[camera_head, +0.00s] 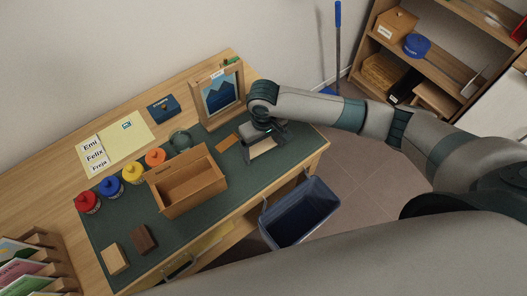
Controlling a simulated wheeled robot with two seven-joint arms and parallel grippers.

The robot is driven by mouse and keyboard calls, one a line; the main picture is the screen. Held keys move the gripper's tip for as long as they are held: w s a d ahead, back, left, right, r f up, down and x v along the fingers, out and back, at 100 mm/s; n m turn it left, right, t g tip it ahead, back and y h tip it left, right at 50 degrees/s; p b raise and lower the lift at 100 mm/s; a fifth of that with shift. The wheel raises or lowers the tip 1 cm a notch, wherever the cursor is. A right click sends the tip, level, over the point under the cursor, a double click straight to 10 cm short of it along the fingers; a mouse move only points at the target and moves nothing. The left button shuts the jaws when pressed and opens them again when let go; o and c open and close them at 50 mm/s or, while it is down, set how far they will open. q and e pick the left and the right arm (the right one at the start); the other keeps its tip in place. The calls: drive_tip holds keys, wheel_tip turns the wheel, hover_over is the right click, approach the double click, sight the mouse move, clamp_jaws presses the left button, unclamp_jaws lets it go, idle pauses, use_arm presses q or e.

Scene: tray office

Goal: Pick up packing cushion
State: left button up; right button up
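My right gripper (265,145) reaches in from the right, low over the far right part of the green desk mat (215,225). Its two dark fingers are spread apart. A pale beige flat piece (263,149), which may be the packing cushion, shows between and below them. The gripper hides part of this piece, and I cannot tell whether the fingers touch it. A small orange-brown flat piece (227,143) lies just left of the gripper. My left gripper is out of view.
An open wooden box (188,185) stands mid-mat. A framed mountain picture (221,95) stands behind the gripper. Red, blue, yellow and orange pots line the left. Two small blocks lie at the front left. A dark blue bin (300,213) hangs by the desk's front edge.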

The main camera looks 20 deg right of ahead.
sight(263, 150)
drive_tip(key=shift+r, duration=0.15)
drive_tip(key=shift+r, duration=0.55)
wheel_tip(263, 150, up, 2)
drive_tip(key=shift+w+r+b, duration=0.1)
drive_tip(key=shift+r+b, duration=0.05)
drive_tip(key=shift+b, duration=0.45)
drive_tip(key=s+d+r+b, duration=0.2)
drive_tip(key=d+r, duration=0.5)
drive_tip(key=d, duration=0.4)
drive_tip(key=shift+s+r, duration=0.2)
drive_tip(key=shift+s, duration=0.55)
